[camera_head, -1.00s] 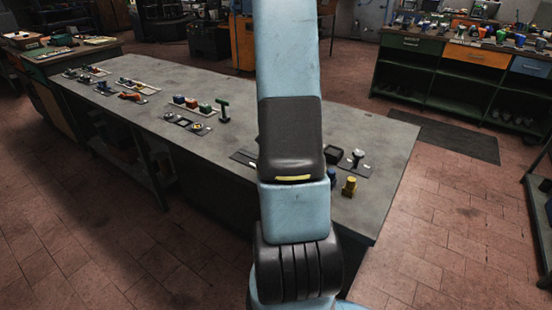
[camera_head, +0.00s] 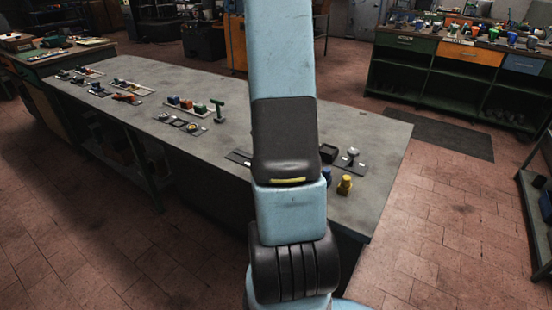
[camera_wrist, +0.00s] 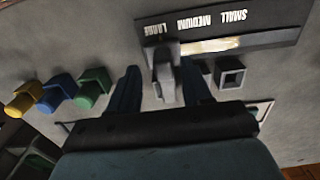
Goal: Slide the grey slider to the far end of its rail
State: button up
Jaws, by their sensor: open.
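In the wrist view the grey slider (camera_wrist: 165,68) stands at the left end of a dark rail plate (camera_wrist: 275,36), beside the word LARGE. The plate's words SMALL, MEDIUM and LARGE appear upside down. A pale slot runs to the right of the slider. My gripper (camera_wrist: 159,72) is open, with one finger left and one right of the slider. I cannot tell whether either finger touches it. In the head view my arm hides the gripper, and I cannot make out the slider.
In the wrist view green (camera_wrist: 93,88), blue (camera_wrist: 62,92) and yellow (camera_wrist: 24,98) pieces stand left of my gripper. A small square grey socket (camera_wrist: 230,72) is to its right. In the head view the workbench (camera_head: 270,100) holds several other fixtures toward the left.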

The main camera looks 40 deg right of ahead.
notch_tip(320, 180, up, 11)
dwell(0.4)
jog(key=shift+s+r, duration=0.1)
dwell(0.3)
jog(key=s+a+r+n+t, duration=0.1)
jog(key=a+r+n+t, duration=0.2)
jog(key=a+r+n, duration=0.75)
jog(key=s+a+r+n+t, duration=0.1)
jog(key=s+a+r, duration=0.3)
jog(key=a, duration=0.5)
jog(key=s+a+r+n+t, duration=0.1)
jog(key=s+a+r+n, duration=0.2)
jog(key=s+a, duration=0.4)
jog(key=shift+s+a+r+n+t, duration=0.35)
jog(key=shift+a+r, duration=0.1)
jog(key=shift+a, duration=1.15)
jog(key=shift+w, duration=0.1)
